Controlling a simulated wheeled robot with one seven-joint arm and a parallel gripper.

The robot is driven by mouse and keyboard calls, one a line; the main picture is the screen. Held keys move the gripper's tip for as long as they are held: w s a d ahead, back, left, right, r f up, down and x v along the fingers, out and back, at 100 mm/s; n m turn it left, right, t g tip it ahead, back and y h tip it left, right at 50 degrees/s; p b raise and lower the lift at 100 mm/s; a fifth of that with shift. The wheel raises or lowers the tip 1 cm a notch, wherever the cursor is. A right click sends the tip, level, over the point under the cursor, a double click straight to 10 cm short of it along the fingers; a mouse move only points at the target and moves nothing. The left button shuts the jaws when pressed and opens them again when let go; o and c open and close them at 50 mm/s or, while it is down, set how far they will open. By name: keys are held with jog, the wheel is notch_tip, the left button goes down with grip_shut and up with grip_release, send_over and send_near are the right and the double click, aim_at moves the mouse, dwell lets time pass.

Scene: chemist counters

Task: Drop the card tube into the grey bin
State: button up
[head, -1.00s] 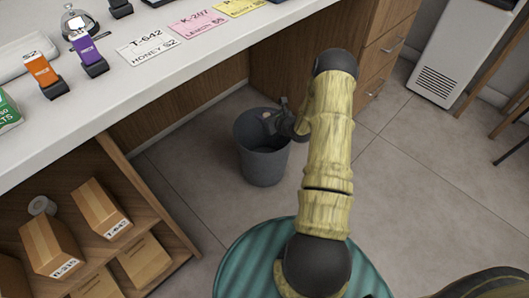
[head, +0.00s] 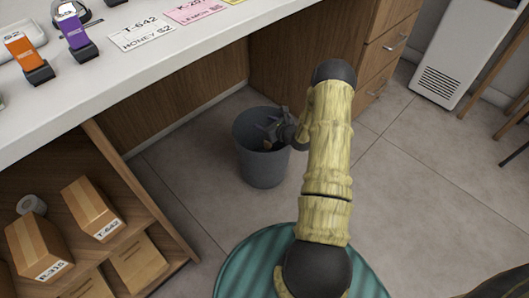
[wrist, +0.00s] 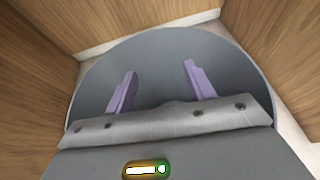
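The grey bin (head: 262,168) stands upright on the floor beside the counter. My gripper (head: 271,131) is at the bin's mouth, with its fingers over the opening. In the wrist view my gripper (wrist: 160,80) is open, its two purple-tinted fingers wide apart with nothing seen between them. The bin's grey inner wall (wrist: 160,45) fills the view beyond them. A small brownish thing (head: 267,146) shows inside the bin just below the fingers; it looks like the card tube, but is too small to be sure. The bin's bottom is hidden.
The white counter top (head: 150,75) with labels and watch stands runs along the upper left. Below it, a wooden shelf holds cardboard boxes (head: 92,208) and a pale roll (head: 32,205). Wooden drawers (head: 385,60) stand behind the bin. The tiled floor (head: 430,190) to the right is clear.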

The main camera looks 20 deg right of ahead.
jog(key=p+v, duration=0.6)
jog(key=v, duration=1.1)
jog(key=shift+s+p, duration=0.25)
jog(key=shift+p, duration=0.15)
jog(key=shift+d, duration=0.15)
